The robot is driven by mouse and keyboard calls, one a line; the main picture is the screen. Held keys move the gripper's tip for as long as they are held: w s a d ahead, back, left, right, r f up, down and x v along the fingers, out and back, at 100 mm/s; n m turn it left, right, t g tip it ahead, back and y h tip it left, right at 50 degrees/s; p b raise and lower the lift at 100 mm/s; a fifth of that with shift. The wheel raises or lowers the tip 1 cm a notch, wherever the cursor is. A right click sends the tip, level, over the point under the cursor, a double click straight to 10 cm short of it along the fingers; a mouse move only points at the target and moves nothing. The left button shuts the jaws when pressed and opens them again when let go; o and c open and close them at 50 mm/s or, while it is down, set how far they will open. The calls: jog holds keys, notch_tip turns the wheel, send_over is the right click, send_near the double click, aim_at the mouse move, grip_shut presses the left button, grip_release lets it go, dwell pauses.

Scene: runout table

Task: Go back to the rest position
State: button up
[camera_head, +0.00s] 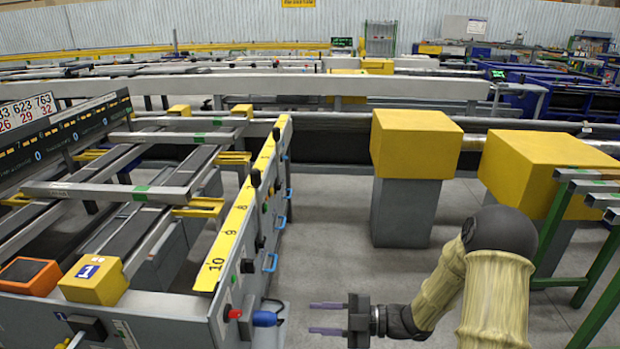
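My gripper (328,318) is at the bottom centre of the head view, pointing left. Its two thin purple fingers are apart with nothing between them. My arm comes in from the lower right in a pale sleeve with a dark joint. The gripper is to the right of the runout table (170,308), close to a blue knob (264,319) on the table's end but apart from it in the picture. A red knob (235,313) sits just left of the blue one.
A yellow numbered strip (238,228) runs along the table's side, with blue handles (270,262) below. Yellow-topped grey blocks (415,145) stand behind my arm. A green frame (590,255) is at the right. Grey floor (335,240) is clear between table and blocks.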

jog(key=w+d+m+t+h, duration=0.6)
jog(key=d+m+h, duration=0.2)
jog(key=m+h, duration=0.5)
jog(key=s+d+r+m+g+h, duration=0.1)
jog(key=s+d+m+g+h, duration=0.15)
jog(key=s+m, duration=0.5)
jog(key=s+d+r+m+g+h, duration=0.1)
jog(key=s+r+m+g+h, duration=0.3)
jog(key=s, duration=0.6)
notch_tip(320, 180, up, 30)
jog(key=m+y+p, duration=0.1)
jog(key=y+p, duration=0.1)
jog(key=p, duration=2.9)
jog(key=shift+d+f+t+p, duration=0.15)
jog(key=shift+t+p, duration=0.25)
jog(key=shift+t, duration=0.05)
jog(key=shift+s, duration=0.1)
